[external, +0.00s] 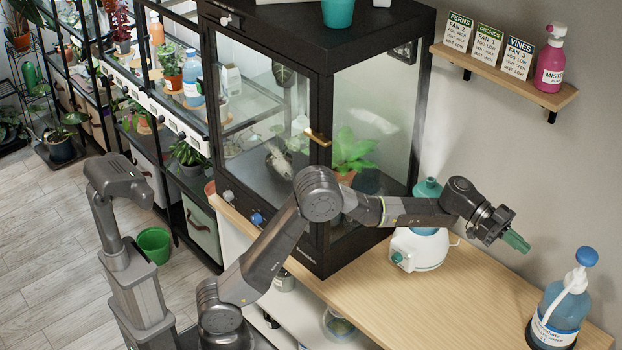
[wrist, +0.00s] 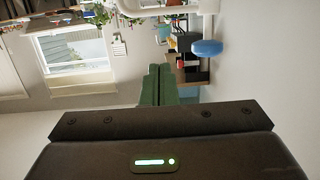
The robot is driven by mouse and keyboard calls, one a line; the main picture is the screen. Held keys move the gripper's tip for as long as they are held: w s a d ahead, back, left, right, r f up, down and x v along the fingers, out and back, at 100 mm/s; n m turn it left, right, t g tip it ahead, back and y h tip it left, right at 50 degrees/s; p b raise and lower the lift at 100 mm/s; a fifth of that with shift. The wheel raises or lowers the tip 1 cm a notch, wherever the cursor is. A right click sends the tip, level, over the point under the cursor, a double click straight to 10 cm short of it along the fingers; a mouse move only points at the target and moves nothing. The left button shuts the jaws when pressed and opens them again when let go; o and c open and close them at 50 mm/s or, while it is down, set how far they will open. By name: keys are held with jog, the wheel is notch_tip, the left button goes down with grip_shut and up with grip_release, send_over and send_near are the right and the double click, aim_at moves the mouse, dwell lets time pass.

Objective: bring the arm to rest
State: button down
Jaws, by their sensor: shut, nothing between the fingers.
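My gripper (external: 516,241) is at the end of my outstretched arm, above the right part of the wooden bench top (external: 465,303). Its green fingers are shut together with nothing between them. In the wrist view the closed fingers (wrist: 158,85) point out into the room, and the picture is turned on its side. The gripper is in the air, left of and above the blue pump bottle (external: 562,300) and apart from it. A blue round knob, likely the bottle's pump top (wrist: 207,47), shows right of the fingers in the wrist view.
A white humidifier (external: 418,250) with a teal top stands on the bench below my forearm. A black glass cabinet (external: 372,110) with plants stands left of it. A wall shelf (external: 505,78) holds cards and a pink bottle (external: 550,65). A green bucket (external: 154,244) is on the floor.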

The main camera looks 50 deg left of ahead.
jog(key=d+f+p, duration=0.5)
jog(key=d+p, duration=0.2)
jog(key=d, duration=0.5)
jog(key=shift+w+m+g, duration=0.15)
jog(key=shift+m+g, duration=0.15)
jog(key=shift+g, duration=0.1)
jog(key=g+p, duration=0.1)
jog(key=p, duration=0.3)
jog(key=a+m+g+p, duration=0.1)
jog(key=p, duration=0.3)
jog(key=shift+w+a+m+p, duration=0.2)
jog(key=shift+w+m+p, duration=0.1)
jog(key=shift+p, duration=0.1)
jog(key=w+a+r+b, duration=0.1)
jog(key=a+r+b, duration=0.3)
jog(key=a+b, duration=0.4)
jog(key=shift+a+b, duration=0.25)
jog(key=shift+b, duration=0.5)
jog(key=shift+r, duration=0.1)
jog(key=shift+d, duration=0.1)
